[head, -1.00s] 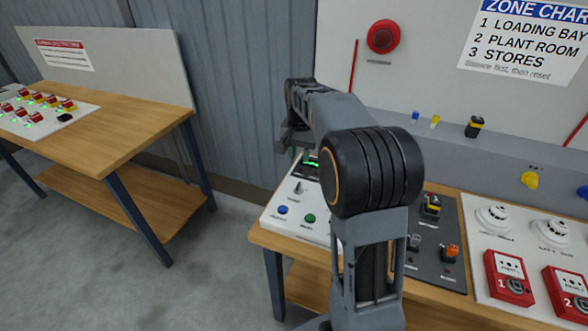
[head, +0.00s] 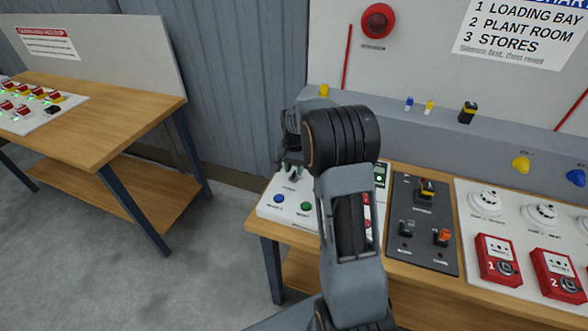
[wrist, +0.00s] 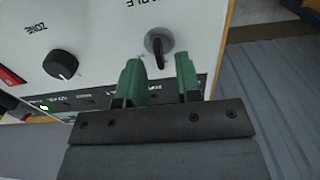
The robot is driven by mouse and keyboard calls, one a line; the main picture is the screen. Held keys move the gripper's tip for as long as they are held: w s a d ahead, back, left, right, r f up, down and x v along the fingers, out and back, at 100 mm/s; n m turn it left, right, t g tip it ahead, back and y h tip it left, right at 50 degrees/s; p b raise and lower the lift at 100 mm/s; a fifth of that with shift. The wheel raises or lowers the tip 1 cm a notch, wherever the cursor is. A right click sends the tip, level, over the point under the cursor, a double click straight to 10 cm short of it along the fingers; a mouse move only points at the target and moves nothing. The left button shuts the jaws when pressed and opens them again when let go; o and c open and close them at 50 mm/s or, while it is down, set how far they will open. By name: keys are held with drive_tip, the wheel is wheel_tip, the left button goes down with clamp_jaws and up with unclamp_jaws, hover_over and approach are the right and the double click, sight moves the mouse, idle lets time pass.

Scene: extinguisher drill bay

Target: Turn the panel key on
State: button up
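The panel key (wrist: 159,46) shows in the wrist view as a dark key in a round metal switch on the white control panel (wrist: 100,30), beneath an upside-down label of which "BLE" is readable. My gripper (wrist: 158,62) is open, its two green fingers apart. The key lies just beyond the gap between the fingertips, and nothing is held. In the head view my gripper (head: 291,166) is over the back left part of the white panel (head: 268,211), and my arm covers much of the panel. The key is not clear in that view.
A black zone knob (wrist: 61,64) sits beside the key. Blue (head: 278,198) and green (head: 306,206) buttons are at the panel's front. A dark switch panel (head: 425,250) and red call points (head: 498,274) lie to the right. Free floor separates the left bench (head: 110,120).

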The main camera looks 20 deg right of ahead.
drive_tip(key=shift+f, duration=0.55)
drive_tip(key=shift+c, duration=0.2)
clamp_jaws()
